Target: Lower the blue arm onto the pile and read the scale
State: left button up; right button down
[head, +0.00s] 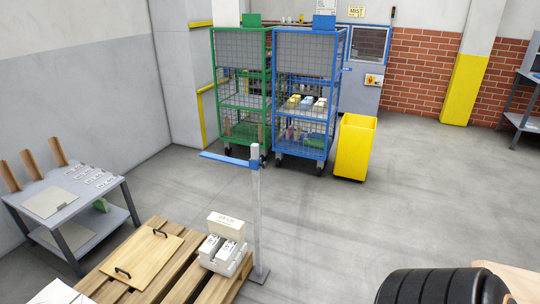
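The blue arm (228,160) sticks out level to the left from near the top of an upright grey post (257,215). The post stands on a flat foot at the right edge of a wooden pallet (188,291). The pile (226,247) of white, printed bundles sits on the pallet just left of the post. The blue arm is well above the pile, with a clear gap. No scale markings can be read on the post at this size. Neither of my grippers is in view.
A wooden board with two black handles (145,258) lies on the pallet. A grey table (85,205) stands at left. Green (240,35) and blue (304,40) mesh trolleys and a yellow bin (355,148) stand behind. Open floor (400,200) lies right of the post.

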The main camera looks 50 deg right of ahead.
aim_at(252, 164)
jog(key=i+l+u, duration=0.15)
jog(key=l, duration=0.75)
jog(key=l+u, duration=0.15)
jog(key=l, duration=0.8)
